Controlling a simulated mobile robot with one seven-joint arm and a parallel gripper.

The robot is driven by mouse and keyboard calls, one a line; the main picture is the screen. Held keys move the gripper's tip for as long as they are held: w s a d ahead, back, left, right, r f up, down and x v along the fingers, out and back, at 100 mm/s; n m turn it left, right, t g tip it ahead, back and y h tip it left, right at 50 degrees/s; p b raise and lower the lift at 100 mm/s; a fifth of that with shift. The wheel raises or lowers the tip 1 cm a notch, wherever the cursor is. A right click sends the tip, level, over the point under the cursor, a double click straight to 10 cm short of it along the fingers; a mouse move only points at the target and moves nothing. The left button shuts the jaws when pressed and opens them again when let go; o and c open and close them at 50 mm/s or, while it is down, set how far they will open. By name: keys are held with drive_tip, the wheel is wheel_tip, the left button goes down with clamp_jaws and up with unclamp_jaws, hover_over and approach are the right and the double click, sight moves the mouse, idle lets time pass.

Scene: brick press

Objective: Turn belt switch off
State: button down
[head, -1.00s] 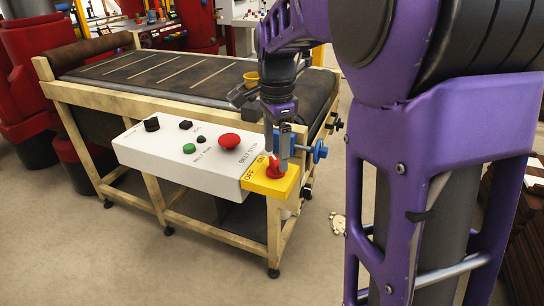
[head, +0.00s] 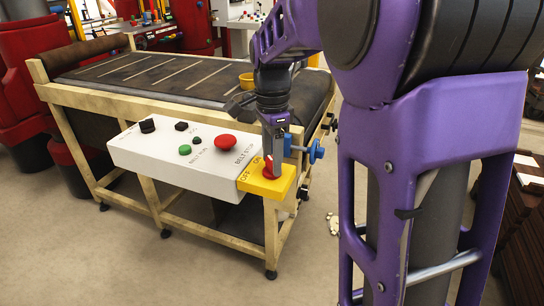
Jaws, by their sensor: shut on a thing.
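The belt switch is a red rotary knob (head: 268,172) on a yellow plate (head: 262,188) marked OFF and ON. It sits at the right end of the white control box (head: 165,158) on the front of the conveyor. My gripper (head: 272,165) points down over the yellow plate and is shut on the red knob. The fingers cover much of the knob, so its exact angle is hard to tell.
The control box also carries a red belt stop button (head: 225,141), a green button (head: 185,149) and black knobs.

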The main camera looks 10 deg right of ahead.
drive_tip(key=shift+r+n+p, duration=0.1)
drive_tip(key=shift+n+p, duration=0.2)
drive_tip(key=shift+n, duration=0.1)
drive_tip(key=n+p, duration=0.1)
drive_tip(key=n, duration=0.1)
drive_tip(key=shift+n+p, duration=0.3)
drive_tip(key=shift+n, duration=0.1)
drive_tip(key=n+p, duration=0.2)
drive_tip(key=n, duration=0.3)
drive_tip(key=n+p, duration=0.1)
drive_tip(key=n, duration=0.4)
drive_tip(key=shift+p, duration=0.3)
drive_tip(key=n+p, duration=0.1)
drive_tip(key=n, duration=0.3)
drive_tip(key=shift+n, duration=0.3)
drive_tip(key=shift+c, duration=1.2)
unclamp_jaws()
